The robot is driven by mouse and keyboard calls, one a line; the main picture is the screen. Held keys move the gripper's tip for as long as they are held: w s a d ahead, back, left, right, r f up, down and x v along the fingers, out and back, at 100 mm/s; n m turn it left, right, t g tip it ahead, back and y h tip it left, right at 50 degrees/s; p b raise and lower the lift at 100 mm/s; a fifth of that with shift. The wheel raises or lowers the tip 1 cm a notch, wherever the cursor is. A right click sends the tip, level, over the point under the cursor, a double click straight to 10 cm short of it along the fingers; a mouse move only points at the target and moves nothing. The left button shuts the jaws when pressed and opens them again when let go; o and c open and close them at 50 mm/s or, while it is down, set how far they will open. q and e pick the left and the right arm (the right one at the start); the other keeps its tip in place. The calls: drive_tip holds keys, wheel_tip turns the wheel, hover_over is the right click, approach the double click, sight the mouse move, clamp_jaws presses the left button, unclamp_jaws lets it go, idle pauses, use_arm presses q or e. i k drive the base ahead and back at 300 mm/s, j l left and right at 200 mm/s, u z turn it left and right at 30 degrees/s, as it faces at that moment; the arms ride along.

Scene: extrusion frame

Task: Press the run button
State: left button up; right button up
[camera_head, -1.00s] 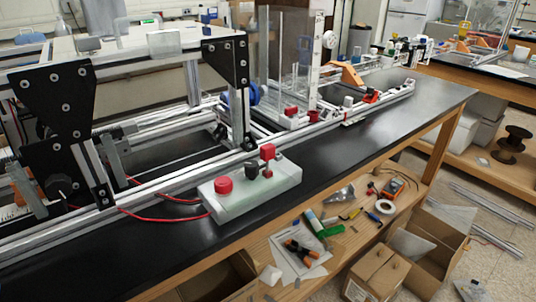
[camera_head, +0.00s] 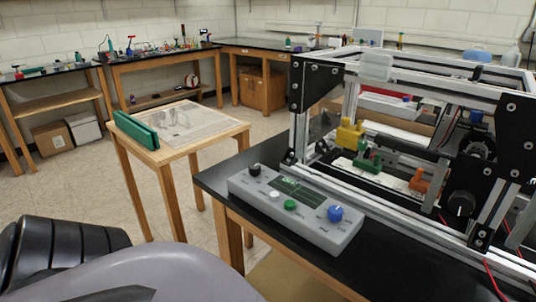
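A grey control box (camera_head: 325,232) sits on the near left corner of the black bench top. Its top carries a black knob (camera_head: 255,169), a white button (camera_head: 274,195), a green button (camera_head: 290,205), a blue knob (camera_head: 335,213) and a small dark green screen (camera_head: 298,188). The lettering on the box is too small to read, so I cannot tell which button is marked run. Neither gripper is in view. A grey and black part of my own body fills the lower left.
An aluminium extrusion frame (camera_head: 398,207) with black plates stands on the bench (camera_head: 219,179) behind and right of the box. A small wooden table (camera_head: 207,132) with a green binder (camera_head: 136,130) stands to the left. Open floor (camera_head: 75,187) lies around that table.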

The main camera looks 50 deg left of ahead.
sight(289, 204)
drive_tip(key=j+u, duration=0.1)
drive_tip(key=u, duration=0.85)
drive_tip(key=j+u, duration=0.15)
drive_tip(key=u, duration=0.35)
